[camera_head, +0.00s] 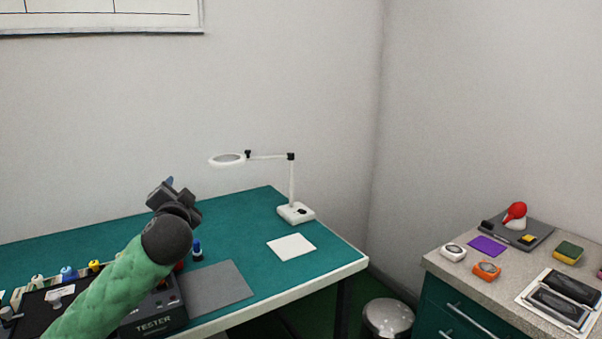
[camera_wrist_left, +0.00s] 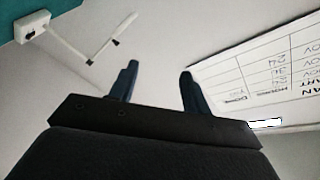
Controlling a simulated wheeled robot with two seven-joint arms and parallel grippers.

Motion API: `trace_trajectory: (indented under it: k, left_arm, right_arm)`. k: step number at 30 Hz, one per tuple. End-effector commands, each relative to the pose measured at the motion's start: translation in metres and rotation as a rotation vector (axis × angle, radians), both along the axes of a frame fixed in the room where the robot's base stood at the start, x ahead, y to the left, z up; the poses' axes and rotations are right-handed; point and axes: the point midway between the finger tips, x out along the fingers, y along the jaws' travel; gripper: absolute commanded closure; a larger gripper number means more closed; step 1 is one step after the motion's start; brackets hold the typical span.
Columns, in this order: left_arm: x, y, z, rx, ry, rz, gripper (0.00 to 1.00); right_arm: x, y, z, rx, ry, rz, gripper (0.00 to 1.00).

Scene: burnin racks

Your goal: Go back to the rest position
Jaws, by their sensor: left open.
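My left gripper (camera_head: 170,184) is raised above the green table, on an arm in a green sleeve that comes in from the lower left. In the left wrist view its two dark blue fingers (camera_wrist_left: 157,88) stand apart with nothing between them. Behind them that view shows the wall, the lamp and the whiteboard. My right gripper does not show in either view.
The green table (camera_head: 245,205) bears a magnifier lamp (camera_head: 295,212), a white sheet (camera_head: 291,246), a grey mat (camera_head: 214,287) and a tester box (camera_head: 155,318) partly behind my arm. A counter (camera_head: 450,268) with small items stands right. A bin (camera_head: 388,318) sits between them.

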Motion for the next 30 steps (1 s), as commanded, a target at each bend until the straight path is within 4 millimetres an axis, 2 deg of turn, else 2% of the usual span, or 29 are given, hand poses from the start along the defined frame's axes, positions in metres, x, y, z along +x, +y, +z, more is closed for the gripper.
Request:
trace_trajectory:
  k: [1, 3, 12, 21, 30]
  left_arm:
    - [-0.007, -0.006, -0.026, -0.049, 0.066, -0.002, 0.52]
    - [-0.017, -0.013, -0.059, -0.111, 0.154, -0.002, 0.52]
    - [-0.076, -0.05, -0.179, -0.322, 0.473, -0.031, 0.52]
    - [-0.14, -0.086, -0.268, -0.5, 0.679, -0.078, 0.52]
    - [-0.211, -0.107, -0.343, -0.653, 0.837, -0.055, 0.52]
  right_arm:
    - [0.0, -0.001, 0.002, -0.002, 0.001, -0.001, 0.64]
    - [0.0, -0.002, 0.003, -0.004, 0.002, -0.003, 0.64]
    - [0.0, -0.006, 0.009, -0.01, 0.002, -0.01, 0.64]
    - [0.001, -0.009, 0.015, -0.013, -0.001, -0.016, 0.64]
    - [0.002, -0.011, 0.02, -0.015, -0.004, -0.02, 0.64]
